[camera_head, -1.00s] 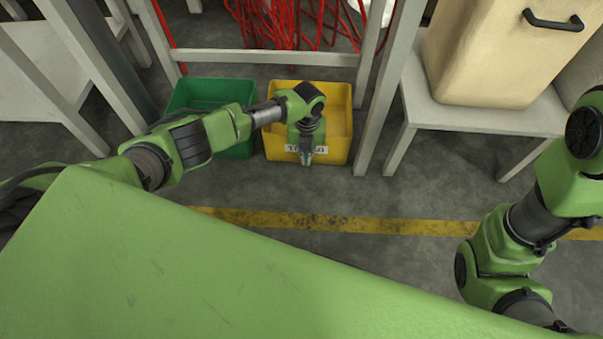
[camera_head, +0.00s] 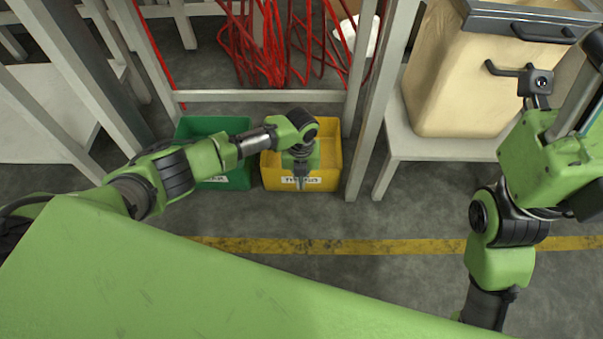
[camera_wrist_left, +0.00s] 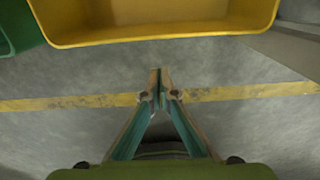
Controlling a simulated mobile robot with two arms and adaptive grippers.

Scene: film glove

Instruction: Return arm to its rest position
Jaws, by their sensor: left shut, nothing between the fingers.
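My left arm (camera_head: 175,172) reaches in from the left in the head view. Its gripper (camera_head: 300,183) hangs down in front of the yellow bin (camera_head: 328,150), overlapping its labelled front in the picture. In the left wrist view the left gripper (camera_wrist_left: 160,84) is shut and empty, its fingertips together above the grey floor. The yellow bin (camera_wrist_left: 170,38) lies ahead of the fingertips there, apart from them in the picture. My right arm (camera_head: 503,230) is raised at the right in the head view. Its fingertips cannot be made out.
A green bin (camera_head: 215,125) stands left of the yellow one, partly behind my arm. White posts and a crossbar frame red cables (camera_head: 262,55) behind. A beige container (camera_head: 445,90) sits on a white table (camera_head: 425,147) at right. A yellow line (camera_head: 370,246) crosses the open floor.

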